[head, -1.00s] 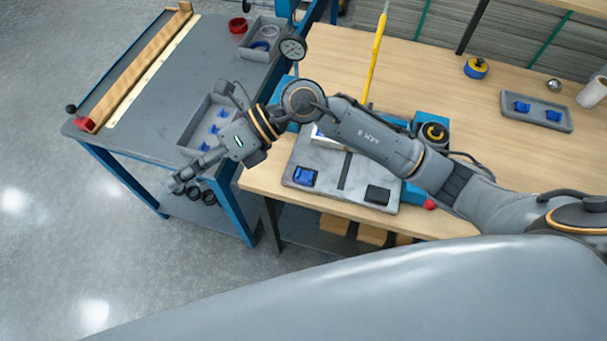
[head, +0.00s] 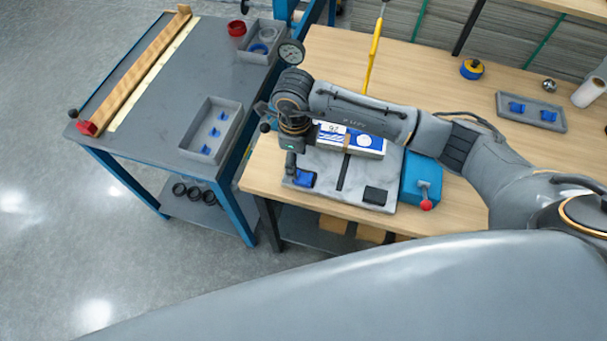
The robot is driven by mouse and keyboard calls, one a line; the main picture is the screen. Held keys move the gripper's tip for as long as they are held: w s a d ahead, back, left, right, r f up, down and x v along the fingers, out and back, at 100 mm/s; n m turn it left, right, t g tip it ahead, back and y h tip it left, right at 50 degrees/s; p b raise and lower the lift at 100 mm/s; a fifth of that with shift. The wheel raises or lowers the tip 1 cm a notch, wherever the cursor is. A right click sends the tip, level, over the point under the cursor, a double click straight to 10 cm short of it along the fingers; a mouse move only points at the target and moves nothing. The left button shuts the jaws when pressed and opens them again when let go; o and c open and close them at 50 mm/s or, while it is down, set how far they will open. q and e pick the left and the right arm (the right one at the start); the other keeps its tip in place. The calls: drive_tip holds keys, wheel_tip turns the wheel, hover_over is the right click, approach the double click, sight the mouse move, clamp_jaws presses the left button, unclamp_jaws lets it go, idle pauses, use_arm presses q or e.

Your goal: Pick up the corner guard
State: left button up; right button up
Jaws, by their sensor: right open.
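A blue corner guard (head: 305,180) sits on the front left of a grey plate (head: 330,168) on the wooden table. My right gripper (head: 291,174) points down right at the guard's left side and partly covers it. It is open; whether the fingers touch the guard, I cannot tell. More small blue pieces (head: 214,132) lie in a grey tray (head: 184,150) on the left cart, and two others (head: 517,107) lie in a tray (head: 532,125) at the right. My left gripper is not in view.
A black block (head: 376,194) sits at the plate's front right. A teal device with a red knob (head: 426,205) stands beside it. A round gauge (head: 291,53) stands near my arm.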

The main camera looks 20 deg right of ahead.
sight(304, 179)
drive_tip(key=shift+f, duration=0.65)
drive_tip(key=shift+f+p, duration=0.25)
drive_tip(key=shift+p, duration=0.2)
wheel_tip(304, 179, down, 4)
drive_tip(key=shift+w+r+p, duration=0.1)
drive_tip(key=shift+r+p, duration=0.15)
drive_tip(key=shift+p, duration=0.6)
drive_tip(key=shift+f, duration=0.55)
drive_tip(key=c, duration=0.9)
